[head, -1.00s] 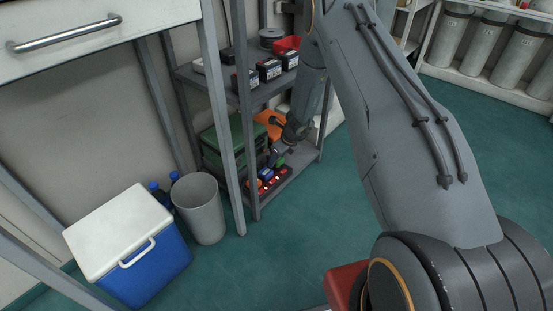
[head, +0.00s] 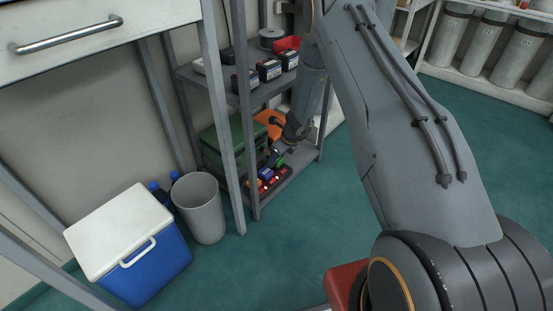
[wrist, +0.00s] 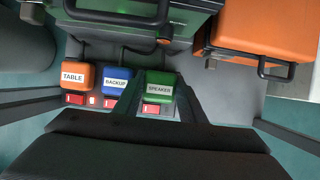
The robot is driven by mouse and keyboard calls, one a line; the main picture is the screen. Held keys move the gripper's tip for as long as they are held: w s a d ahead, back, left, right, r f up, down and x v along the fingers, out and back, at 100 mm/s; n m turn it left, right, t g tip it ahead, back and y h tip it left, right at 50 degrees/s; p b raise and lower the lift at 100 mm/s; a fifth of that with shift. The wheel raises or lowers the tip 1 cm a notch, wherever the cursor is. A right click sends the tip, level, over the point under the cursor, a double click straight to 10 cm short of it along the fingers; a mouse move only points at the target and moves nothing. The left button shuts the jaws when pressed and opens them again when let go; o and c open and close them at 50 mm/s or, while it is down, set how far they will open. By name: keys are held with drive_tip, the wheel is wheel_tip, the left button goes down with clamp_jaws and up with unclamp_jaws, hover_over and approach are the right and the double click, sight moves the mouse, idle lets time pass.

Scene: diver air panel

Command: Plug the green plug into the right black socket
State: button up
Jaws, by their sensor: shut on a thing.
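My gripper (wrist: 159,100) is shut on the green plug (wrist: 159,87), labelled SPEAKER, with a dark finger on each side of it. The plug also shows in the head view (head: 281,160), low over the right end of the power strip (head: 270,182) on the bottom shelf. A red switch (wrist: 157,109) lies just in front of the plug. To its left stand the blue BACKUP plug (wrist: 117,82) and the orange TABLE plug (wrist: 78,75). The black socket under the green plug is hidden, so I cannot tell whether the plug is seated.
A dark green case (wrist: 135,12) and an orange case (wrist: 245,40) stand close behind the plugs. The shelf above holds several black boxes (head: 268,70). A grey shelf post (head: 243,130), bin (head: 200,208) and cooler (head: 128,250) stand left; the right floor is open.

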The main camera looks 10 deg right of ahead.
drive_tip(key=shift+s+f, duration=0.15)
drive_tip(key=shift+f, duration=1)
idle(1.9)
drive_tip(key=o, duration=1.3)
drive_tip(key=shift+d+f, duration=0.1)
drive_tip(key=shift+c, duration=0.2)
drive_tip(key=shift+s+a, duration=0.15)
drive_tip(key=shift+a, duration=0.15)
drive_tip(key=shift+d, duration=0.1)
drive_tip(key=shift+a+p+v, duration=0.25)
drive_tip(key=shift+p+v, duration=0.45)
drive_tip(key=shift+v, duration=0.25)
wheel_tip(320, 180, up, 7)
drive_tip(key=d+p, duration=0.2)
drive_tip(key=p, duration=0.2)
drive_tip(key=shift+s+d, duration=0.3)
drive_tip(key=shift+s, duration=0.2)
